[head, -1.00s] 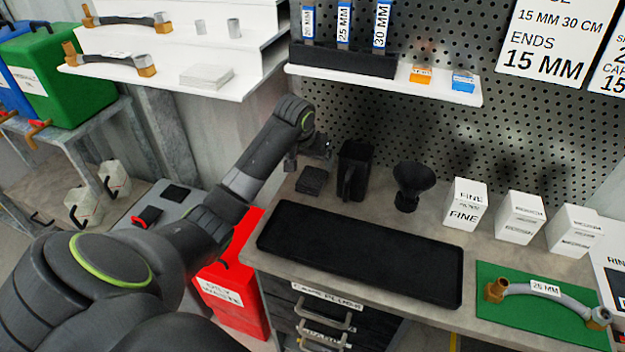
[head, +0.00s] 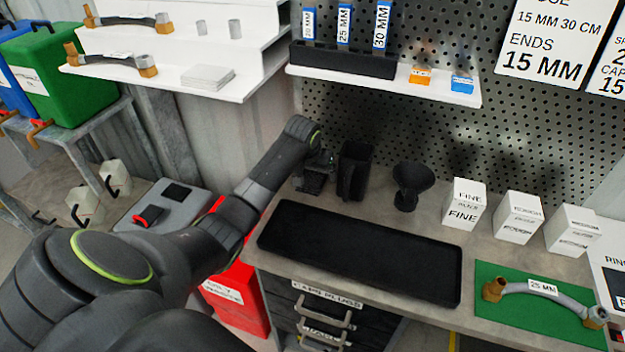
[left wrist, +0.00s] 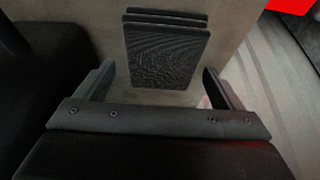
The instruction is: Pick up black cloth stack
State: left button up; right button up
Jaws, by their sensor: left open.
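The black cloth stack (left wrist: 166,55) lies on the workbench in the left wrist view, several dark layers with a textured top. In the head view the stack (head: 312,182) is at the bench's back left corner, mostly hidden under my left gripper (head: 322,165). In the left wrist view my left gripper (left wrist: 160,88) is open, its two fingers apart and empty. The stack sits between and beyond the fingertips, and I see no contact. My right gripper is not in view.
A black pitcher (head: 353,170) stands right of the stack, with a black funnel (head: 411,185) beyond it. A long black tray (head: 360,252) lies in front. A white shelf (head: 390,84) overhangs the bench. A red bin (head: 236,298) stands below the bench's left edge.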

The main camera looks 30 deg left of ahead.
aim_at(314, 174)
pick_arm(q)
jog(key=shift+f+p, duration=0.25)
jog(key=shift+p, duration=0.1)
dwell(0.3)
jog(key=shift+c, duration=0.3)
jog(key=c, duration=1)
jog(key=shift+r+b, duration=0.2)
jog(key=shift+b, duration=0.45)
notch_tip(314, 174, up, 10)
jog(key=shift+r, duration=0.1)
